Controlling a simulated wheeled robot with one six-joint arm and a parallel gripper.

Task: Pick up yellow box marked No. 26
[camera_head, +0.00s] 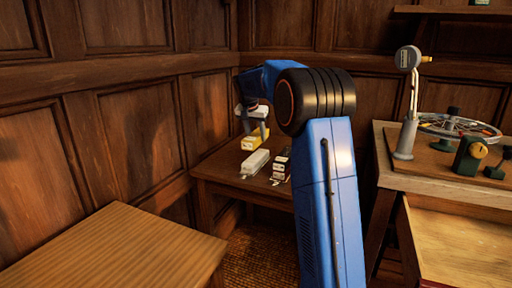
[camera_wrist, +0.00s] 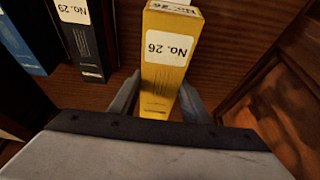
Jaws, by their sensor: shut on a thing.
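The yellow box marked No. 26 (camera_wrist: 170,65) is between the two fingers of my gripper (camera_wrist: 158,103) in the wrist view. Its white label faces the camera, and the gripper is shut on it. In the head view the same yellow box (camera_head: 251,142) shows under my gripper (camera_head: 253,130), at the far end of the small dark table. I cannot tell from these views whether its underside touches the tabletop.
A dark box marked No. 29 (camera_wrist: 84,40) and a blue box (camera_wrist: 22,40) stand left of it in the wrist view. In the head view a pale box (camera_head: 256,162) and several small boxes (camera_head: 281,168) lie on the dark table (camera_head: 222,172). Panelled walls close in behind.

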